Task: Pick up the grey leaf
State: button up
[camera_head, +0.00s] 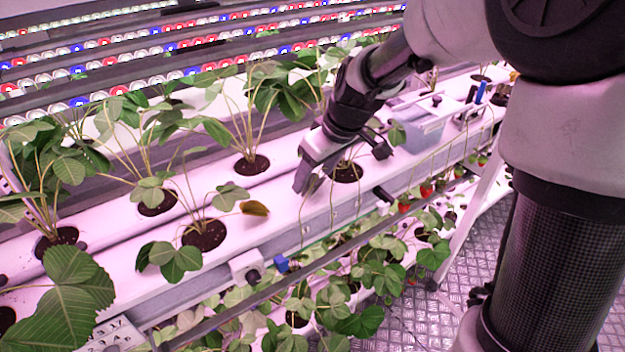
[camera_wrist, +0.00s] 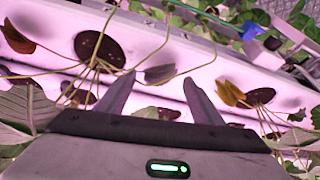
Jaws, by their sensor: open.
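The grey leaf (camera_wrist: 160,73) is small and dull grey in the wrist view. It lies between my gripper's fingertips, against the pale gutter, with thin stems beside it. My gripper (camera_wrist: 159,80) is open, with one finger on each side of the leaf; I cannot tell whether either touches it. In the head view my gripper (camera_head: 308,184) points down at the gutter (camera_head: 283,205), left of a planting hole. There the leaf is mostly hidden by the gripper and cannot be made out clearly.
A yellow-brown leaf (camera_wrist: 230,92) hangs right of my gripper in the wrist view; it also shows in the head view (camera_head: 254,208). Stems cross near my left finger. Strawberry plants (camera_head: 203,234) stand along the gutter. A grey box (camera_head: 420,125) sits farther right.

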jog(key=shift+x, duration=1.15)
jog(key=c, duration=0.9)
jog(key=shift+r, duration=0.15)
jog(key=shift+r, duration=0.25)
notch_tip(320, 180, up, 3)
jog(key=s+d+b, duration=0.2)
jog(key=s+d, duration=1)
jog(key=d, duration=0.1)
jog(key=shift+s+f, duration=0.15)
jog(key=shift+s, duration=0.2)
